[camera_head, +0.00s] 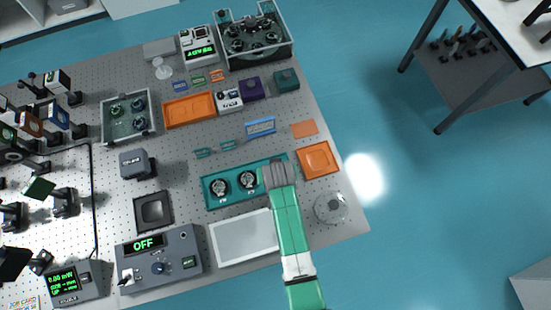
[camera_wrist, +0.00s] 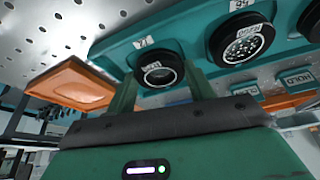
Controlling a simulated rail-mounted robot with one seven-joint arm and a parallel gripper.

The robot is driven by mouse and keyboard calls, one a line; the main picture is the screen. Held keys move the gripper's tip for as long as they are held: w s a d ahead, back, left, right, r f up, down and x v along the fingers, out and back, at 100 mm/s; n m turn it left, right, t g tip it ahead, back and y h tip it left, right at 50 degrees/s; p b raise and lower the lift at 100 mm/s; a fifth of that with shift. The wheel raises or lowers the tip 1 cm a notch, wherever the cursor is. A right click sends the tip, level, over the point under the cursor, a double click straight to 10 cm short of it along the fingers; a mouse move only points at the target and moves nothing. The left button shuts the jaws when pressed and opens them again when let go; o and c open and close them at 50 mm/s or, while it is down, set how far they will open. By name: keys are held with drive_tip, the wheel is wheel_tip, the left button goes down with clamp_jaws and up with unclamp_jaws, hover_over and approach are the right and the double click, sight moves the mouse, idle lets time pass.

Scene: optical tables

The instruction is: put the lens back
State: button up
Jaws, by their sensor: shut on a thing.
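The teal lens tray (camera_head: 235,197) lies on the optical table, with two round dark lenses (camera_head: 219,187) (camera_head: 248,181) in it. My gripper (camera_head: 276,168) is over the tray's right end and hides that part in the head view. In the wrist view, my gripper (camera_wrist: 162,80) is shut on a round black-rimmed lens (camera_wrist: 158,75) with a small white label, one green finger on each side. The held lens is at the tray's end position; I cannot tell whether it touches the tray. A second lens (camera_wrist: 242,42) sits beside it in the tray.
A square orange tray (camera_head: 319,160) is just right of the lens tray; it also shows in the wrist view (camera_wrist: 70,84). A clear round dish (camera_head: 331,207) and a white-grey panel (camera_head: 243,238) are close by. A grey OFF box (camera_head: 158,258) stands at the lower left.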

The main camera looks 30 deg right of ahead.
drive_tip(key=shift+f, duration=0.5)
drive_tip(key=o, duration=0.8)
drive_tip(key=shift+s+f, duration=0.1)
drive_tip(key=shift+s, duration=0.05)
drive_tip(key=v, duration=0.4)
drive_tip(key=p+v, duration=0.1)
drive_tip(key=v, duration=0.3)
drive_tip(key=p+v, duration=0.1)
drive_tip(key=v, duration=0.4)
drive_tip(key=shift+w, duration=0.25)
